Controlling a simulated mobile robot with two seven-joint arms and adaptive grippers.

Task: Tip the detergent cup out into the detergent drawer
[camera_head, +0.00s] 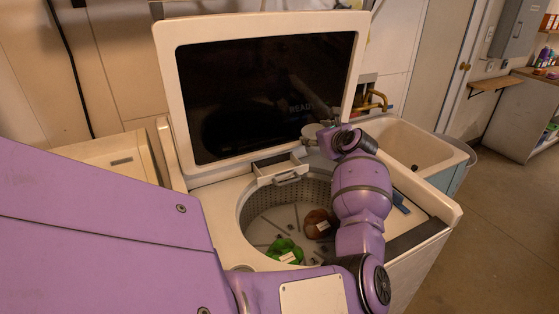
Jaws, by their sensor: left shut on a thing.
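The detergent drawer (281,170) is a small pale drawer with a grey handle. It is pulled out at the back rim of the washer's round tub. My left gripper (327,136) is above and to the right of the drawer, in front of the raised lid. It is shut on a small pale cup (313,131), which I take as the detergent cup. The cup is small here and partly hidden by the gripper, so its tilt and contents cannot be told. My right gripper is not in view.
The top-load washer's lid (163,75) stands open with a dark glass panel. In the tub (247,211) lie a green item (283,249) and a brown item (318,222). A blue object (401,203) lies on the washer's right top. A utility sink (437,157) stands behind right.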

